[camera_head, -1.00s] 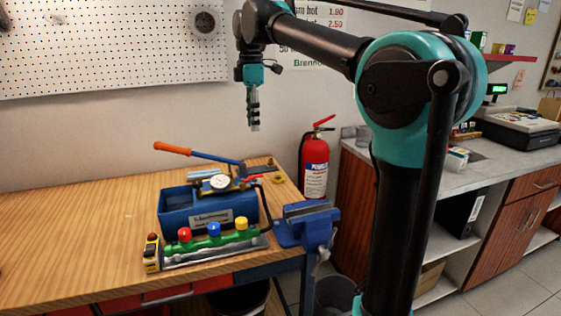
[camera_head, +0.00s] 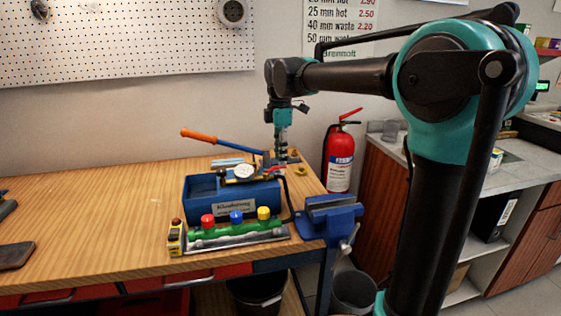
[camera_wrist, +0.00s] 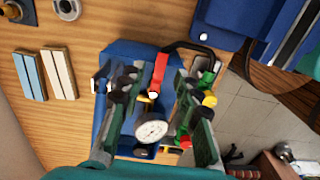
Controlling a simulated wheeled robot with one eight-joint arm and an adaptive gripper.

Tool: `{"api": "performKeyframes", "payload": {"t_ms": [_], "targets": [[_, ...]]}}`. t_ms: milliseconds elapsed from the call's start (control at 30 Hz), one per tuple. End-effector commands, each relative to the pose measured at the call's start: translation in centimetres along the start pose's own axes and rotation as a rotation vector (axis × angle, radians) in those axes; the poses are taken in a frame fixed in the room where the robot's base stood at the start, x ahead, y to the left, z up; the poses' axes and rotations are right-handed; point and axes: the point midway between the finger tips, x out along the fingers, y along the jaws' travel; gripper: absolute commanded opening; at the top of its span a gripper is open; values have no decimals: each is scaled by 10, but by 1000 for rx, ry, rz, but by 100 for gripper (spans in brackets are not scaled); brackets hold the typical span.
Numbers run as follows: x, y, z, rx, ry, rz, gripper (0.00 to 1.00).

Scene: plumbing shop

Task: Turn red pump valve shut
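The blue test pump (camera_head: 202,201) stands on the wooden bench, with an orange-handled lever (camera_head: 200,136) and a round white gauge (camera_head: 243,171). Its red valve handle (camera_wrist: 161,68) shows in the wrist view between the tips of my fingers, running lengthwise. In the head view the red handle (camera_head: 272,170) is small and partly hidden by my fingers. My gripper (camera_head: 281,160) points down at the right end of the pump. In the wrist view my gripper (camera_wrist: 155,79) is open, with the fingers apart on both sides of the handle; I cannot tell whether either touches it.
A blue vise (camera_head: 333,214) is at the bench's right edge. A fire extinguisher (camera_head: 340,160) stands behind. The bench's left middle is clear.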

Motion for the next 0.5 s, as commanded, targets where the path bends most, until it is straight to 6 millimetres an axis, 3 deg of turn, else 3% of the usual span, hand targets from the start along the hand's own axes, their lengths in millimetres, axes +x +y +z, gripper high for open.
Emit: {"api": "performKeyframes", "payload": {"t_ms": [200,500], "targets": [[20,0,0,0,0,0,33],[23,0,0,0,0,0,33]]}}
